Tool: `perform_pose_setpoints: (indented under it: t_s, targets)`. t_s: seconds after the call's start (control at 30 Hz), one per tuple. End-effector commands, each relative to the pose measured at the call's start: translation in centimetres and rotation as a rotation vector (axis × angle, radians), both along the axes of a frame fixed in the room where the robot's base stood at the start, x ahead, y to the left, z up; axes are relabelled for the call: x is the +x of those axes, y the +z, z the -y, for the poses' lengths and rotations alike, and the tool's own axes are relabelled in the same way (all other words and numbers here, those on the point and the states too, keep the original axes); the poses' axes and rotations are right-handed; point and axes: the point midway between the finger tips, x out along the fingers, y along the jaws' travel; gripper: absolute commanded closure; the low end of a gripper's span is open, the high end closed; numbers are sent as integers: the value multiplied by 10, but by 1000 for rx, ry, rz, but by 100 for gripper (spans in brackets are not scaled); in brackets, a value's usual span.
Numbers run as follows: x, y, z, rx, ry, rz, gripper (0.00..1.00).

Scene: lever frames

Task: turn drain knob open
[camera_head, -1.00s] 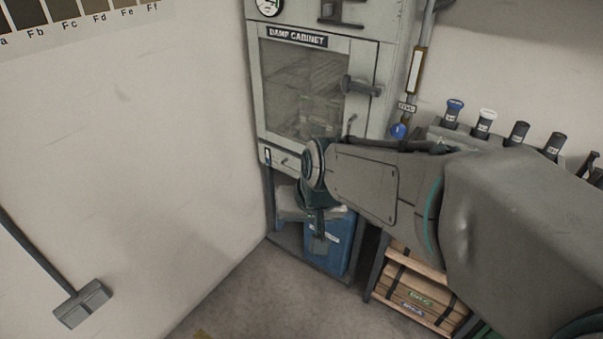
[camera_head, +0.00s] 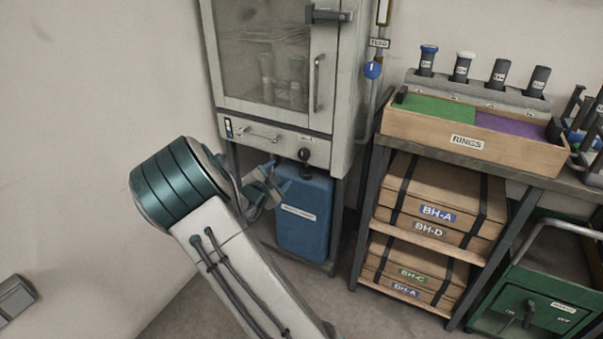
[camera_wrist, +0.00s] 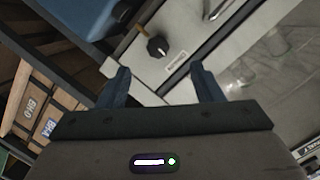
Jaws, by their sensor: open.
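A small black knob (camera_head: 304,155) sits on the lower front panel of the pale damp cabinet (camera_head: 345,110). In the wrist view the round black knob (camera_wrist: 157,46) shows beyond the fingertips, roughly in line with the gap between them. A small label (camera_wrist: 176,66) lies beside it; I cannot read it, so I cannot confirm this is the drain knob. My gripper (camera_head: 272,182) is just left of and below the knob, in front of the panel's lower edge. Its two dark fingers (camera_wrist: 160,72) are apart, with nothing between them and not touching the knob.
A blue container (camera_head: 304,218) stands under the cabinet, close behind my gripper. A wall is at left.

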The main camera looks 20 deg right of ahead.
Motion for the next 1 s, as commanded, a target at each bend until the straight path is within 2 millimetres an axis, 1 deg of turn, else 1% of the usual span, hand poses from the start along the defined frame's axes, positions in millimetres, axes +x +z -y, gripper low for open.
perform_pose_setpoints:
  t_s: [0.03,0.2,0.37,0.47,0.8,1.0]
  targets:
    - [1,-15,1,-38,-25,34,40]
    - [0,-19,5,-110,-82,115,40]
    - [5,-18,14,-125,-95,132,40]
    - [15,-18,27,-124,-95,132,40]
    - [59,-19,83,-125,-93,130,40]
    - [77,-18,105,-123,-92,130,40]
